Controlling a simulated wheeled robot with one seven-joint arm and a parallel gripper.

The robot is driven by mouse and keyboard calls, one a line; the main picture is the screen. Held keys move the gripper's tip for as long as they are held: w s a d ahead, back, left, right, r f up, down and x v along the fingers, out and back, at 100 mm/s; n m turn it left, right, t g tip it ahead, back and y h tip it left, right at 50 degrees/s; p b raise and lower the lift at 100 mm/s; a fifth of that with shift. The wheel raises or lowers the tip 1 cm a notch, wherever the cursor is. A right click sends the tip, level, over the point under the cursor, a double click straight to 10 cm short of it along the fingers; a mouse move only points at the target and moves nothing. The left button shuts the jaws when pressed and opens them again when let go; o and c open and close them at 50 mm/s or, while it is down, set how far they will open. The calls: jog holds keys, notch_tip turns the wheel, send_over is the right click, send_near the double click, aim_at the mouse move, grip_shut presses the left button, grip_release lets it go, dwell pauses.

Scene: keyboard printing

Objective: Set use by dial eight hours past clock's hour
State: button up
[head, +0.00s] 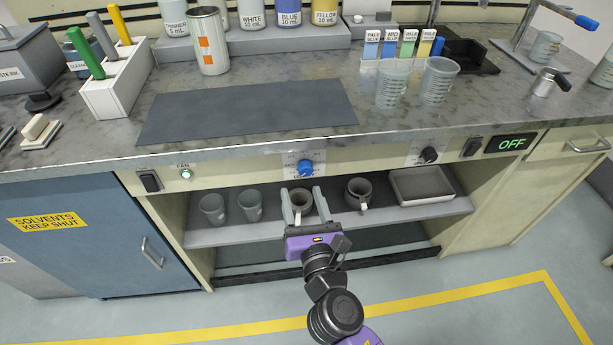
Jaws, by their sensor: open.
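A blue dial (305,167) with small markings on a pale plate sits on the bench's front panel, at the middle. A black dial (429,155) on another pale plate sits further right. The lettering around both is too small to read, so I cannot tell which is the use by dial or where it points. No clock shows in this view. My purple gripper (302,190) is open, its two grey fingers apart just below the blue dial in the picture. Nothing is between the fingertips that I can make out; a mug shows behind them.
Below the panel, a shelf (225,236) holds cups, mugs (359,193) and a grey tray (421,185). A black switch (149,181) and green fan light (186,174) are left, an OFF display (511,143) right. Clear beakers (438,80) stand on the bench near a dark mat (245,108).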

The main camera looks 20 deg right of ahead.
aim_at(306, 173)
jog(key=shift+w+d+f+n+h, duration=0.2)
jog(key=shift+w+d+n, duration=0.5)
jog(key=shift+w, duration=0.45)
jog(key=shift+w+d+f+n+h, duration=0.1)
jog(key=shift+w+d+n+h, duration=0.1)
jog(key=shift+w+d+n, duration=0.6)
jog(key=shift+w+d+f+n+h, duration=0.2)
jog(key=shift+w+d+n, duration=0.2)
jog(key=shift+w+n, duration=0.8)
jog(key=shift+w+m, duration=0.35)
jog(key=shift+m, duration=0.05)
grip_shut()
